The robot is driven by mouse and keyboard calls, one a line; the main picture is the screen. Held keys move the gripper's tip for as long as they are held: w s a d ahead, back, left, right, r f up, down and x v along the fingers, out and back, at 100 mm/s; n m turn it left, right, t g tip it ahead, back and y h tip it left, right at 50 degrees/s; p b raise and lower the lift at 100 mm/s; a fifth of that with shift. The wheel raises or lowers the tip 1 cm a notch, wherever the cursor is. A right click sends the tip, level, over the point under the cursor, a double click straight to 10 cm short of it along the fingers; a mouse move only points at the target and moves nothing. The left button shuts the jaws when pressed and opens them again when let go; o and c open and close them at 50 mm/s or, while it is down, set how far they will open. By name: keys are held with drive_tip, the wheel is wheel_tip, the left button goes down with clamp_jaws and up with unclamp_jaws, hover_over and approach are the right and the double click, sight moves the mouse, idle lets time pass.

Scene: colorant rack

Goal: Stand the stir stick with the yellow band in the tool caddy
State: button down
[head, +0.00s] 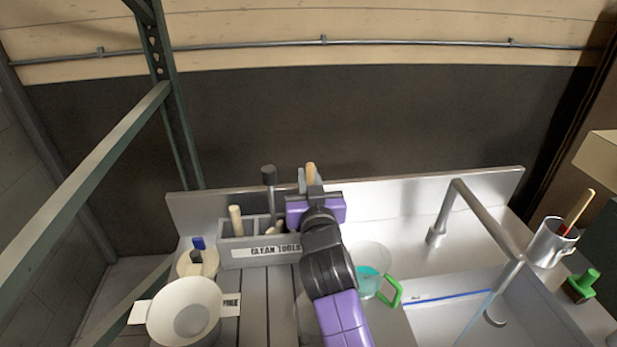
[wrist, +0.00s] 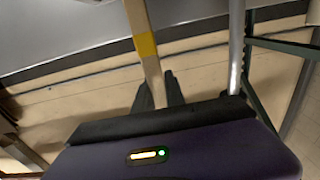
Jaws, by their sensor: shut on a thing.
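My gripper (head: 311,188) is shut on the wooden stir stick (head: 311,173), whose top end sticks up above it in the head view. In the wrist view the stick (wrist: 152,68) runs between my fingers (wrist: 158,92), with its yellow band (wrist: 146,45) clear of them. The grey tool caddy (head: 262,254), labelled "CLEAN TOOLS", stands on the counter by the back ledge. My gripper is at the caddy's right end. The stick's lower end is hidden behind my gripper and arm in the head view, so I cannot tell whether it is inside a compartment.
A pale-handled tool (head: 236,221) and a dark-topped tool (head: 268,178) stand in the caddy. A white bucket (head: 165,292) is front left. A mug (head: 547,245) stands far right.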

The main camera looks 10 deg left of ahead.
drive_tip(key=c, duration=1.3)
unclamp_jaws()
drive_tip(key=shift+f, duration=0.1)
drive_tip(key=b+v, duration=0.1)
drive_tip(key=v, duration=0.7)
drive_tip(key=shift+w, duration=0.1)
